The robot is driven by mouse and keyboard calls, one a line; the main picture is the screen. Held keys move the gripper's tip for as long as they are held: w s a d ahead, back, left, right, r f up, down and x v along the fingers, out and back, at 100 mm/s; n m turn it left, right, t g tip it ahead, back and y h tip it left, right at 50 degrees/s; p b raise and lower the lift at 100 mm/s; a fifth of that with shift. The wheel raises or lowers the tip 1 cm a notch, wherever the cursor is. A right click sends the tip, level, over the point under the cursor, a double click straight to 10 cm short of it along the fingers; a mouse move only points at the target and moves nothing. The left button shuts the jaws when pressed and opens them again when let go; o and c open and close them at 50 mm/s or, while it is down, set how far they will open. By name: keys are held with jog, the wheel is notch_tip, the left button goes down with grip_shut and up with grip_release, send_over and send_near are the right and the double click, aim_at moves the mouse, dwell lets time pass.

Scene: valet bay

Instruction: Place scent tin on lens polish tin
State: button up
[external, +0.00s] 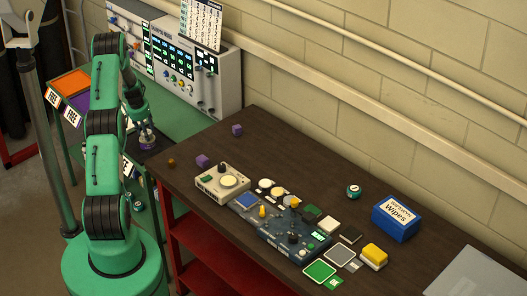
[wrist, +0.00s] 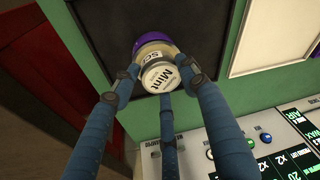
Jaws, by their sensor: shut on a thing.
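The scent tin (wrist: 161,76), round with a white top lettered "Mint", is between my gripper's fingers (wrist: 160,88) in the wrist view. My gripper is shut on it. A purple round thing (wrist: 150,44), perhaps the lens polish tin, shows just beyond the scent tin, partly hidden by it. I cannot tell whether the two touch. In the external view my gripper (external: 146,135) is low over the green bench behind the arm, with a purple edge (external: 149,147) just under it. The lettering on the purple thing is hidden.
A dark panel (wrist: 112,22) lies on the green bench (wrist: 240,88) around the purple thing. A control console (external: 165,50) stands behind. The brown table (external: 300,160) to the right holds a teal tin (external: 353,191), a blue wipes box (external: 396,218), purple cubes and electronic modules.

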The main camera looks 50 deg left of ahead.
jog(key=o, duration=1.2)
jog(key=shift+f, duration=0.1)
jog(key=shift+r, duration=0.2)
jog(key=shift+v, duration=5.9)
jog(key=shift+s+d, duration=0.1)
